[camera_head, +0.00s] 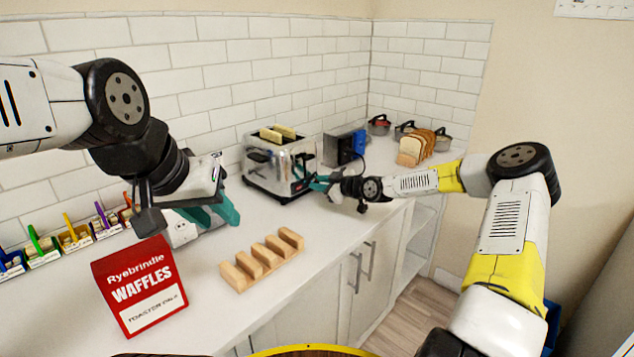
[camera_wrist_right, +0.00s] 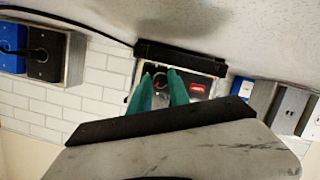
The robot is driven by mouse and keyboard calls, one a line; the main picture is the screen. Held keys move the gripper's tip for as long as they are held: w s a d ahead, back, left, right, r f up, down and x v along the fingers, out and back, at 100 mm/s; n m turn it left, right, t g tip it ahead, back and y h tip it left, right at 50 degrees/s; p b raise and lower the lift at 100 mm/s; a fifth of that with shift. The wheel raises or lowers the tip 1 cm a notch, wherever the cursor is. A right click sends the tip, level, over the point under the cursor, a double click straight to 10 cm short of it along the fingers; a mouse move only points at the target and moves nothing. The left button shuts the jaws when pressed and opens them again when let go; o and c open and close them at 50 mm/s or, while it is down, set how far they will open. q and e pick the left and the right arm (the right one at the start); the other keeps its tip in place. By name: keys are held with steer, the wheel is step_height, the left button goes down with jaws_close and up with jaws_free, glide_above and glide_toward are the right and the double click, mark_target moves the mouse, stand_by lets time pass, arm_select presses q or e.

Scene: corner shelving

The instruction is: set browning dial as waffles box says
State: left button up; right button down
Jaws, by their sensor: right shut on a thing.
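The red waffles box (camera_head: 140,285) stands at the front left of the counter. My right gripper (camera_head: 313,183) is at the toaster's front. In the right wrist view, its teal fingers (camera_wrist_right: 162,88) are closed around the browning dial (camera_wrist_right: 160,79), next to a red label; the dial's setting cannot be read. My left gripper (camera_head: 209,214) is open and empty above the counter, behind the box.
A wooden rack (camera_head: 262,261) stands on the counter right of the box. Small colored bins (camera_head: 75,238) line the wall at left. A blue and dark appliance (camera_head: 344,146), a bread loaf (camera_head: 416,150) and several pots (camera_head: 379,124) are beyond the toaster.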

steer(key=shift+m, duration=0.3)
steer(key=shift+f, duration=0.1)
steer(key=c, duration=1.2)
jaws_free()
steer(key=shift+c, duration=0.2)
steer(key=shift+d, duration=0.15)
steer(key=v, duration=0.6)
steer(key=shift+s+d, duration=0.1)
steer(key=shift+d, duration=0.05)
steer(key=shift+s+d+r, duration=0.35)
steer(key=shift+s, duration=0.15)
